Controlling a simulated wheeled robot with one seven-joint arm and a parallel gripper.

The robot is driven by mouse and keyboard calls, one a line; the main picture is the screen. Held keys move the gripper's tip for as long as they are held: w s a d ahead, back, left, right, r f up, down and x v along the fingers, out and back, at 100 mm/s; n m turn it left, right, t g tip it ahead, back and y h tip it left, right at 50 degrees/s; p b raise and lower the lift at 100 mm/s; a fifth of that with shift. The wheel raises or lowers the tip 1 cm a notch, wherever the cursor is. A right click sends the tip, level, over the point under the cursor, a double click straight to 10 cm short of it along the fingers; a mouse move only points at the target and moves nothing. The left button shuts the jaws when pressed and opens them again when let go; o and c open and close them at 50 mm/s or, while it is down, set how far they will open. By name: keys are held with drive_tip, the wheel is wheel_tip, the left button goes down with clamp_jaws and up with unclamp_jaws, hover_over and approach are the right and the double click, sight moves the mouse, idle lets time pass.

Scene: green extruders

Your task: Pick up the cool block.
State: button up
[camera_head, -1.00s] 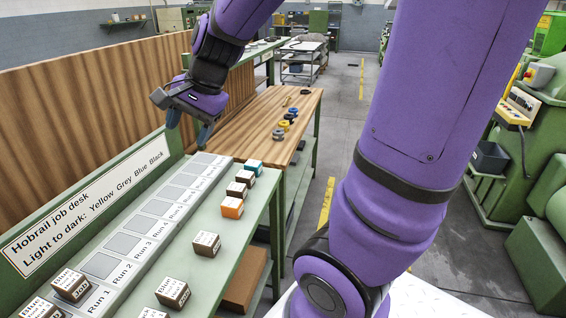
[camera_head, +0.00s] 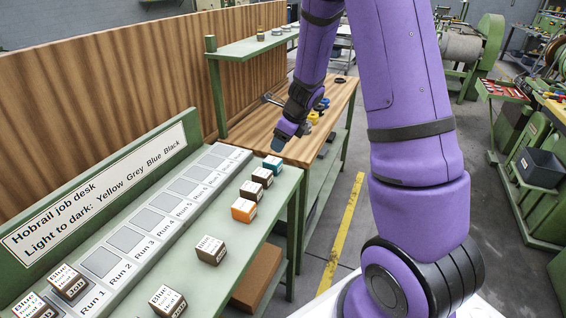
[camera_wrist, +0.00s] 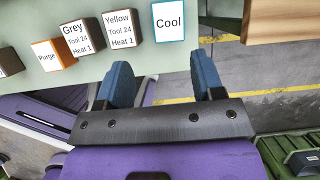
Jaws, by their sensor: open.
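The cool block (camera_wrist: 169,22) shows in the wrist view as a white "Cool" label with a teal edge. In the head view the cool block (camera_head: 273,166) is the teal-sided one at the far end of the row on the green desk. My gripper (camera_wrist: 166,78) is open and empty in the wrist view, its two blue fingers apart below the cool block in the picture, not around it. In the head view my gripper (camera_head: 279,143) hangs near the far end of the desk, close to the cool block; its fingers are partly hidden there.
Beside the cool block stand a Yellow block (camera_wrist: 120,30), a Grey block (camera_wrist: 82,38) and an orange Purge block (camera_wrist: 50,55). The strip of Run slots (camera_head: 128,238) lies along the desk. A wooden bench (camera_head: 338,105) adjoins the far end. Aisle floor lies to the right.

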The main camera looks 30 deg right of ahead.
sight(274, 161)
drive_tip(key=shift+m, duration=0.4)
drive_tip(key=f, duration=0.2)
drive_tip(key=w+f, duration=0.1)
drive_tip(key=f, duration=0.2)
drive_tip(key=shift+w+d+f, duration=0.25)
drive_tip(key=shift+w+f, duration=0.05)
drive_tip(key=shift+w, duration=0.1)
drive_tip(key=shift+a+x, duration=0.1)
drive_tip(key=shift+x, duration=1.4)
drive_tip(key=shift+a+x, duration=0.15)
drive_tip(key=shift+x, duration=1.4)
drive_tip(key=shift+w+r, duration=0.1)
drive_tip(key=shift+c, duration=0.3)
drive_tip(key=c, duration=0.6)
